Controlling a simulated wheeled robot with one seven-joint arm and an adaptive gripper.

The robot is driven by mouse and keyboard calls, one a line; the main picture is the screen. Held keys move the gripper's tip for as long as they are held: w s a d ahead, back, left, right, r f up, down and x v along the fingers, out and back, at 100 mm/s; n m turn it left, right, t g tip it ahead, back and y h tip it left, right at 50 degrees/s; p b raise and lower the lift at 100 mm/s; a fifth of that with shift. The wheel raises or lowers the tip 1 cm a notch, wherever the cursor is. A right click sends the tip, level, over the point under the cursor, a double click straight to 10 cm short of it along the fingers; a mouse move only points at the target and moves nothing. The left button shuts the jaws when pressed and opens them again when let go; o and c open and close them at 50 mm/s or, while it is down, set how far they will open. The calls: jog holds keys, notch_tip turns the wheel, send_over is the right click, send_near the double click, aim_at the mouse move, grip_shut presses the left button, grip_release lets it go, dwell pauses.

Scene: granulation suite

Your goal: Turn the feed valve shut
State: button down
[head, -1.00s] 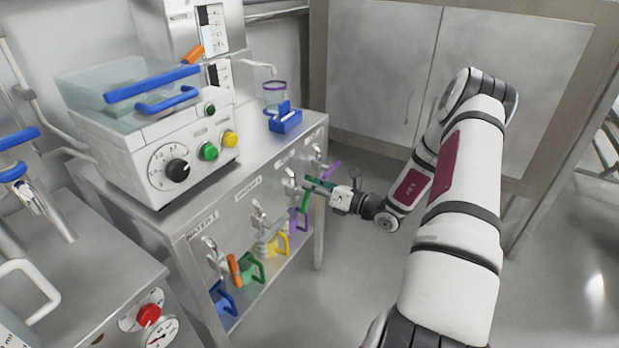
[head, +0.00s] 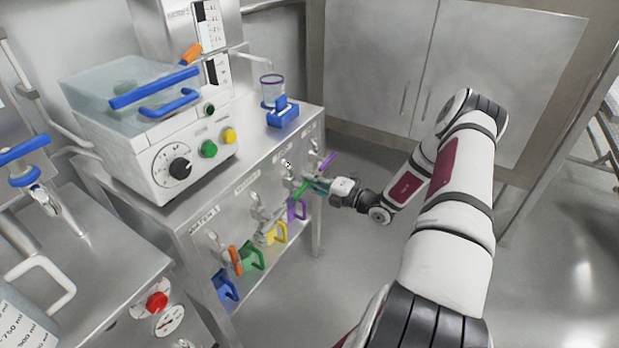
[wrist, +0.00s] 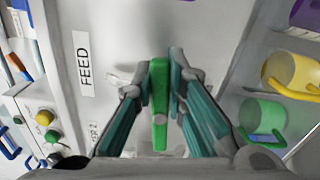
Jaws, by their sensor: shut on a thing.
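The feed valve has a green lever handle (head: 301,190) on the front panel of the steel bench. In the wrist view the green handle (wrist: 159,105) stands between my two teal-padded fingers, beside a label reading FEED (wrist: 84,65). My gripper (wrist: 163,64) is shut on this handle, with its fingers on both sides. In the head view my gripper (head: 316,186) reaches the valve from the right and partly covers it. The valve body behind the fingers is mostly hidden.
Neighbouring valves have an orange handle (head: 235,262) and a purple handle (head: 328,161). Several coloured mugs, including a yellow one (head: 277,234), sit below the valves. A white machine (head: 180,160) and a blue-based beaker (head: 283,113) stand on the bench.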

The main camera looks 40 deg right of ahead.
jog(key=shift+f+m, duration=0.35)
jog(key=shift+m, duration=0.45)
jog(key=c, duration=1.6)
grip_release()
jog(key=shift+s, duration=0.1)
jog(key=v, duration=1.1)
jog(key=shift+s+d, duration=0.15)
jog(key=shift+s, duration=0.25)
